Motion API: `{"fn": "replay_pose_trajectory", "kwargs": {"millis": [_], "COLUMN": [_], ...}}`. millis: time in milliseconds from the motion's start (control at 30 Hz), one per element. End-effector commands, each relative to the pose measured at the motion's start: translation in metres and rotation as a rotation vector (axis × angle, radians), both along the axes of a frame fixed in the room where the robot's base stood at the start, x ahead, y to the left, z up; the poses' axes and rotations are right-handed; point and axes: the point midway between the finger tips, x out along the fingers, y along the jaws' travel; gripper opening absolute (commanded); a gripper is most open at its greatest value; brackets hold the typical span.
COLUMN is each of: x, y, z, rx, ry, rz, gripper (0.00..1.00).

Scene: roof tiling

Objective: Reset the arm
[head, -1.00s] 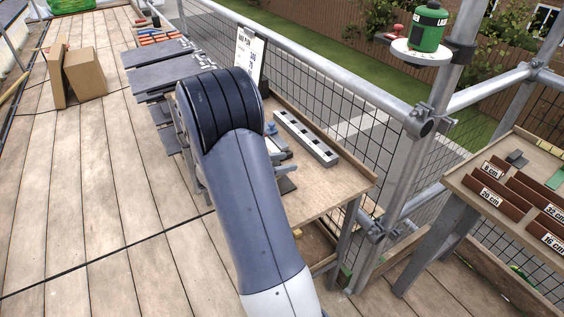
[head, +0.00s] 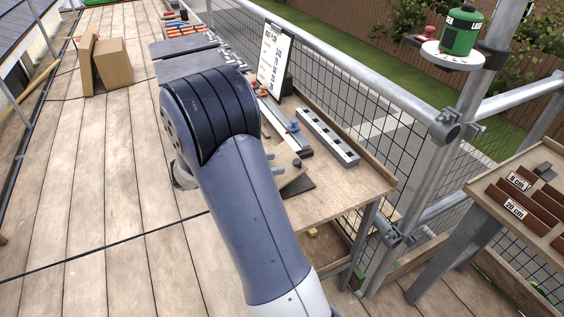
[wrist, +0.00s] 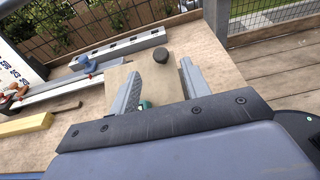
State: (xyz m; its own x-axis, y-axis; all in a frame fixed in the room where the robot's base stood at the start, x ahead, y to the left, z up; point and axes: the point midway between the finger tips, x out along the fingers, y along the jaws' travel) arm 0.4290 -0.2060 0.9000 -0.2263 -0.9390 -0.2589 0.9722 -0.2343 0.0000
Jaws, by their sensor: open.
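My gripper (wrist: 160,92) shows in the wrist view with its two grey fingers spread apart and nothing between them. It is over the wooden workbench (wrist: 205,50). A tan board and a dark round knob (wrist: 188,59) show just beyond the fingertips; I cannot tell whether the fingers touch them.
A grey slotted bar (head: 328,137) and a plan board (head: 272,55) stand on the bench. Grey slates (head: 195,62) and cardboard boxes (head: 113,64) are farther back. A railing (head: 360,80) runs behind the bench. A side table with labelled brown strips (head: 520,205) is right.

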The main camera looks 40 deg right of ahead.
Motion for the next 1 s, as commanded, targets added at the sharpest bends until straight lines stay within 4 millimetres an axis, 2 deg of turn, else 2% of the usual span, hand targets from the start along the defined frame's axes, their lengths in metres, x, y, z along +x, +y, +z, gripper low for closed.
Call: {"fn": "replay_pose_trajectory", "kwargs": {"millis": [367, 533, 667, 1000], "x": [0.001, -0.001, -0.007, -0.021], "y": [0.004, -0.005, -0.023, -0.084], "z": [0.001, -0.001, -0.006, -0.023], "rx": [0.000, -0.001, 0.001, 0.000], "ry": [0.000, 0.001, 0.002, 0.001], "rz": [0.000, -0.003, -0.005, -0.004], "gripper": [0.45, 0.45, 0.45, 0.45]}}
